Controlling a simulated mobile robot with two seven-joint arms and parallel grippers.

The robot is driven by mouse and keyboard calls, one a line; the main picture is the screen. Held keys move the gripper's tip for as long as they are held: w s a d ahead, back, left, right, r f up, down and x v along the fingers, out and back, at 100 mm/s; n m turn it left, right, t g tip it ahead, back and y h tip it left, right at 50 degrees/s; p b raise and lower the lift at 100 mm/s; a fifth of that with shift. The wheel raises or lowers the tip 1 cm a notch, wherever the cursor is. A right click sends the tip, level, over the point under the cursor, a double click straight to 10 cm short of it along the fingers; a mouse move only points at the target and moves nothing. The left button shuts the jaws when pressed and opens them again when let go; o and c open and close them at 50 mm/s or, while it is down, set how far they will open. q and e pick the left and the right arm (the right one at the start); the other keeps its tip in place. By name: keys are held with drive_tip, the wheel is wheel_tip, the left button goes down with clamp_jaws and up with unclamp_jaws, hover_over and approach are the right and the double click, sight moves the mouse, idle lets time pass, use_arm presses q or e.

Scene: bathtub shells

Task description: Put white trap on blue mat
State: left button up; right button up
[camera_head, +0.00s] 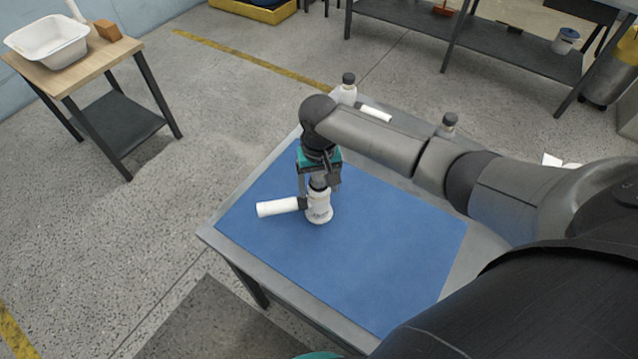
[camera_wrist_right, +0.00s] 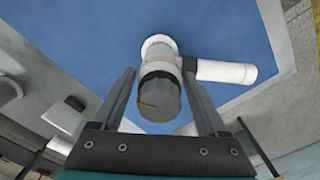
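The white trap (camera_head: 319,212) has an upright body with a dark top and a white side pipe pointing left in the head view. It appears to stand on the blue mat (camera_head: 390,245), near its left part. My right gripper (camera_head: 319,195) points down over the trap, with one finger on each side of its upper body. In the right wrist view the trap (camera_wrist_right: 160,62) lies between the fingers (camera_wrist_right: 160,70), and narrow gaps show beside its dark top. The fingers look open around it. My left gripper is not in view.
The mat lies on a grey table (camera_head: 215,236). Behind my right arm stand a white bottle (camera_head: 347,92), a white cylinder (camera_head: 376,113) and another dark-capped bottle (camera_head: 448,124). The mat's front right part is clear. A wooden-topped side table (camera_head: 85,75) with a white basin (camera_head: 47,40) stands far left.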

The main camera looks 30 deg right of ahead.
drive_tip(key=shift+o, duration=1.1)
drive_tip(key=shift+r, duration=0.1)
wheel_tip(320, 180, up, 12)
drive_tip(key=shift+r+p, duration=0.1)
drive_tip(key=shift+p, duration=1)
